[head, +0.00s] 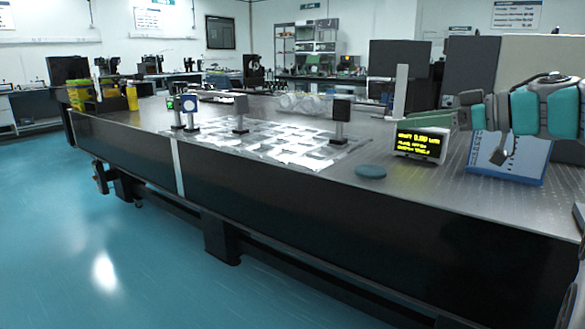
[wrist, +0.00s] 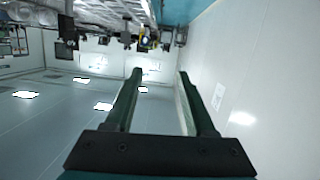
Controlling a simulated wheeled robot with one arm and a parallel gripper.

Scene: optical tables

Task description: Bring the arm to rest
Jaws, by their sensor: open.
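My arm reaches in from the right edge of the head view, held above the optical table (head: 465,205). My gripper (head: 428,119) points to the left there, above a small display box (head: 420,143) with yellow text. In the wrist view my gripper (wrist: 160,74) has its two dark green fingers spread apart, with nothing between them. The wrist picture looks upside down, with ceiling lights low in it and bench equipment at the top. Whether the arm is moving cannot be told.
Post-mounted optics (head: 341,120) stand on a shiny patterned sheet (head: 270,143). Yellow containers (head: 80,95) stand at the table's far left. The blue floor (head: 90,230) at left is clear.

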